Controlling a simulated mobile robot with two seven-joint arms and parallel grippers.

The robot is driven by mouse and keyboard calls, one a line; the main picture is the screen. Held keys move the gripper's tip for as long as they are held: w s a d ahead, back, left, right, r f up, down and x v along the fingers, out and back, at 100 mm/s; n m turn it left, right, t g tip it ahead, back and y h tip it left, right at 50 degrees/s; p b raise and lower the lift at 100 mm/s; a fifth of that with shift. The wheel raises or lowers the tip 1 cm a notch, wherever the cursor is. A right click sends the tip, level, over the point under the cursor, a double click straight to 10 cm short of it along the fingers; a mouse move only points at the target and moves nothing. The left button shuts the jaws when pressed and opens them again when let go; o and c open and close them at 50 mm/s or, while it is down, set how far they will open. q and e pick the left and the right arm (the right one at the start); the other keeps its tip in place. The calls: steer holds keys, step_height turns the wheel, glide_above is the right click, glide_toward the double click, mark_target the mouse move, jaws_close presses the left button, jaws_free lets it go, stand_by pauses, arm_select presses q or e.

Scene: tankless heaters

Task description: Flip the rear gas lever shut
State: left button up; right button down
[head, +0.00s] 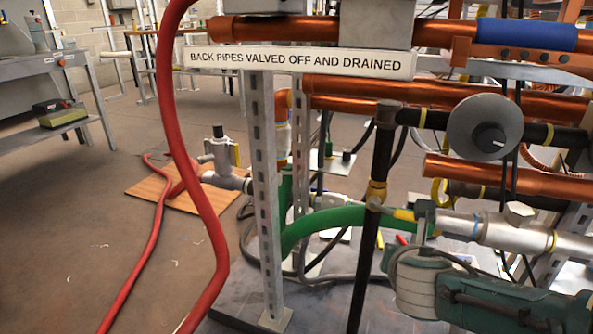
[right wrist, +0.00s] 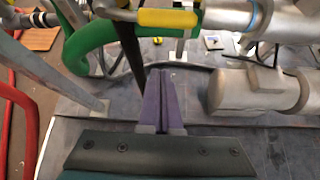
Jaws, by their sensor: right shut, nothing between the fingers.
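A yellow-sleeved lever (head: 403,214) sticks out to the right from a fitting on the black vertical gas pipe (head: 382,150). In the right wrist view the yellow lever (right wrist: 168,18) lies nearly level across the top, crosswise to the dark pipe. My right gripper (right wrist: 165,76) has its two purple fingers shut together with nothing between them. Its tips appear below the lever in that view, apart from it. My right arm comes in at the lower right of the head view, where the fingertips cannot be made out. My left gripper is not in view.
A silver pipe (head: 480,232) runs close by the lever on the right. A green hose (head: 320,222) curves behind the pipe. A steel upright (head: 266,190) and a red hose (head: 205,220) stand to the left. Copper pipes (head: 490,178) cross above. Open floor lies left.

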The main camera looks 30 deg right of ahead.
arm_select(q)
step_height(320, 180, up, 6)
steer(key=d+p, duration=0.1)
steer(key=p, duration=0.3)
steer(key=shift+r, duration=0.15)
arm_select(e)
steer(key=d+v, duration=0.1)
steer(key=v, duration=0.6)
steer(key=shift+s+a+r, duration=0.3)
steer(key=shift+s+r, duration=0.05)
steer(key=shift+r, duration=0.2)
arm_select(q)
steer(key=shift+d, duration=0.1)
